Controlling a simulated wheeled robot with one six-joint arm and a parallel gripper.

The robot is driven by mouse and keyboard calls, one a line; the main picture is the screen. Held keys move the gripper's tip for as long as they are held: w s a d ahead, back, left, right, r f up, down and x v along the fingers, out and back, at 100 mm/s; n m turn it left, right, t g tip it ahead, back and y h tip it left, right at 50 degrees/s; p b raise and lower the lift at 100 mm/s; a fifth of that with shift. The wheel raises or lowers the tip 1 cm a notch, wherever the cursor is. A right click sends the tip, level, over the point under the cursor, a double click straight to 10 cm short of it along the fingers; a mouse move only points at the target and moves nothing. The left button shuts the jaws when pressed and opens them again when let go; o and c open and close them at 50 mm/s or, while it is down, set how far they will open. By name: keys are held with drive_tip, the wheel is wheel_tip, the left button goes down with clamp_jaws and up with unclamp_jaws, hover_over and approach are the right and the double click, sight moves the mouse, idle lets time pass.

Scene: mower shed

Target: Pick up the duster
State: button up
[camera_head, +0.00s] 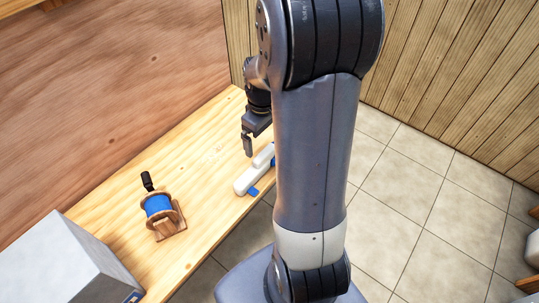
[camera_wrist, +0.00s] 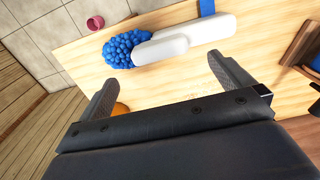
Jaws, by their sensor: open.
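The duster has a white handle and a blue tufted head. In the wrist view its head (camera_wrist: 124,48) lies to the left and its handle (camera_wrist: 190,38) runs to the upper right on the wooden bench. In the head view its white handle (camera_head: 250,178) lies near the bench's front edge, with its other end hidden behind my arm. My gripper (camera_head: 248,145) is above the bench near the duster. In the wrist view my gripper (camera_wrist: 162,72) is open and empty, its two fingers spread below the duster in the picture.
A wooden spool holder with blue line (camera_head: 160,208) and a grey box (camera_head: 68,262) stand to the left on the bench (camera_head: 205,150). A blue flat piece (camera_wrist: 206,7) is beside the handle. An orange thing (camera_wrist: 120,108) is mostly hidden by a finger. A pink thing (camera_wrist: 95,22) lies beyond the bench edge.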

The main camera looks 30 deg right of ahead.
sight(264, 152)
drive_tip(key=shift+f+p, duration=0.45)
drive_tip(key=shift+f, duration=2.7)
drive_tip(key=shift+c, duration=0.2)
drive_tip(key=c, duration=1.3)
wheel_tip(264, 152, up, 10)
drive_tip(key=shift+b, duration=0.3)
drive_tip(key=o, duration=0.9)
drive_tip(key=c, duration=0.4)
